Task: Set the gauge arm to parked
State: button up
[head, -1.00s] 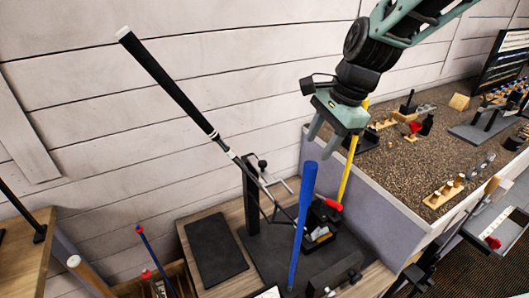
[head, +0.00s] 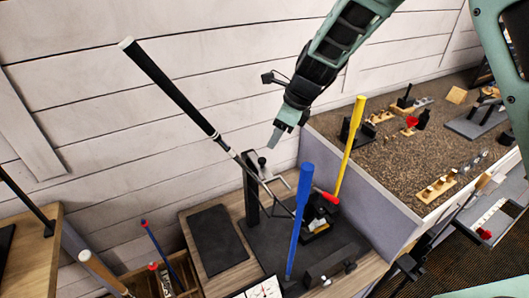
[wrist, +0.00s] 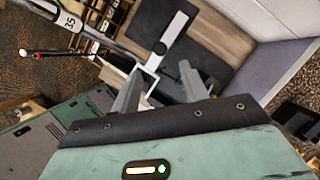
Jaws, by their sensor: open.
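The gauge arm appears to be the thin pale metal piece (head: 279,180) near the top of a black upright post (head: 251,195). A small black knob (head: 262,161) stands by it. In the wrist view I see a pale bar (wrist: 177,27), a black knob (wrist: 160,48) and a white square frame (wrist: 152,80) close to my fingertips; which part is the gauge arm is hard to tell. My gripper (head: 274,142) is above the post, tilted downward. Its jaws (wrist: 163,70) are open and empty, with the frame low between them. I cannot tell whether they touch it.
A club with a black grip (head: 170,88) slants past the post. A blue grip (head: 300,220) and a yellow grip (head: 351,145) stand nearby. A dark mat (head: 218,240) lies left on the bench. The gravel-topped counter (head: 400,150) is to the right.

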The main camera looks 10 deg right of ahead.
aim_at(263, 159)
jog(key=p+x, duration=0.1)
jog(key=x, duration=0.8)
jog(key=shift+p, duration=0.3)
grip_shut()
